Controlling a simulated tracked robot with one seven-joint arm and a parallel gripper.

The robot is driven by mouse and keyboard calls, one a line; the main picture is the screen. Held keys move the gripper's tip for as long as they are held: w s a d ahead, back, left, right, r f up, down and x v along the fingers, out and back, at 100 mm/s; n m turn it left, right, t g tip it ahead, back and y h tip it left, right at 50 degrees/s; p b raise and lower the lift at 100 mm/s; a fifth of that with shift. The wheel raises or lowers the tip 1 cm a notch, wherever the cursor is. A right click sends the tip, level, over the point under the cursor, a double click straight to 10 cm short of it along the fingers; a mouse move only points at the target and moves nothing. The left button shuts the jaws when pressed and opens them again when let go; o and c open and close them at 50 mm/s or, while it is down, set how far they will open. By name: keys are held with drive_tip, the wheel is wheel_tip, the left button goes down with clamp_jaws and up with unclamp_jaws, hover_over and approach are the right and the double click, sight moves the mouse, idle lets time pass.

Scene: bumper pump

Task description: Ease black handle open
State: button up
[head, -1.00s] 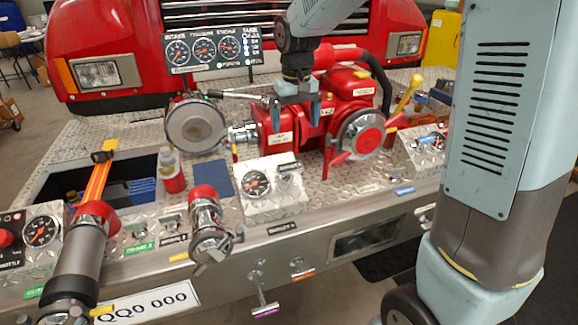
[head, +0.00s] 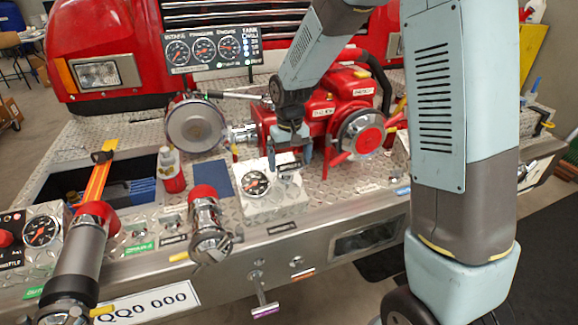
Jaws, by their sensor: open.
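My gripper (head: 289,156) is open and empty, pointing down. In the picture it is in front of the red pump, just above the diamond-plate gauge box (head: 262,205). A small dark and silver fitting on top of that box (head: 287,168) sits just below the fingers, partly covered by them. I cannot tell whether it is a handle or whether the fingers touch it. A thin lever with a black grip (head: 215,94) lies nearly level behind the round silver cap, left of my gripper and apart from it. I cannot tell which of these is the black handle.
The red pump (head: 318,108) and its round silver-rimmed cap (head: 360,133) stand close behind and right of my gripper. A large silver cap (head: 196,126) is to the left. A red-topped nozzle (head: 206,215) and a red bottle (head: 172,175) stand left of the gauge box.

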drive_tip(key=shift+f, duration=1.15)
drive_tip(key=shift+c, duration=0.2)
